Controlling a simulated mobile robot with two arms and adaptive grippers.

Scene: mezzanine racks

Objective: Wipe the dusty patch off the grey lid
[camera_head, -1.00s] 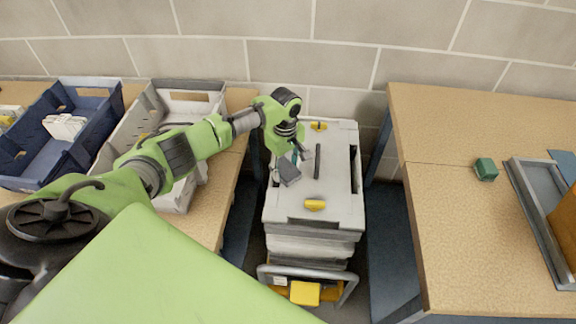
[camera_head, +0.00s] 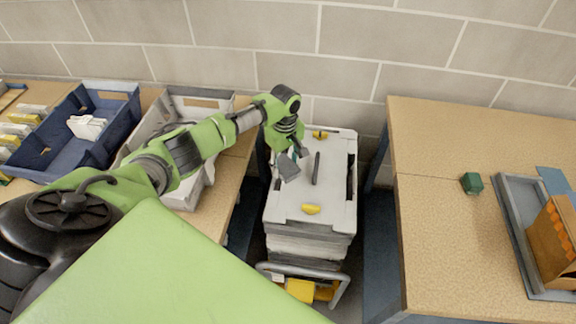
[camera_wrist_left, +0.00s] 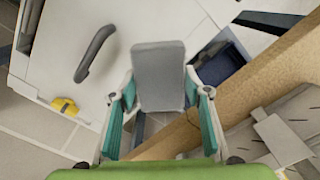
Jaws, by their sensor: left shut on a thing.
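The pale grey lid (camera_head: 330,196) tops a stack of crates between the two tables, with a dark bar handle (camera_head: 316,168) and yellow latches (camera_head: 311,209). My left gripper (camera_head: 294,155) is over the lid's left part, shut on a grey pad (camera_head: 288,168). The left wrist view shows the pad (camera_wrist_left: 158,75) between the teal fingers of the gripper (camera_wrist_left: 160,104), with the lid (camera_wrist_left: 120,65) beyond. The pad is left of the handle; I cannot tell whether it touches the lid. I cannot make out a dusty patch. My right gripper is not in view.
A grey bin (camera_head: 202,103) and a blue bin (camera_head: 48,153) stand on the left table. On the right table are a small green block (camera_head: 472,183) and a grey tray (camera_head: 517,232) holding a brown box (camera_head: 551,245). A brick wall stands behind.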

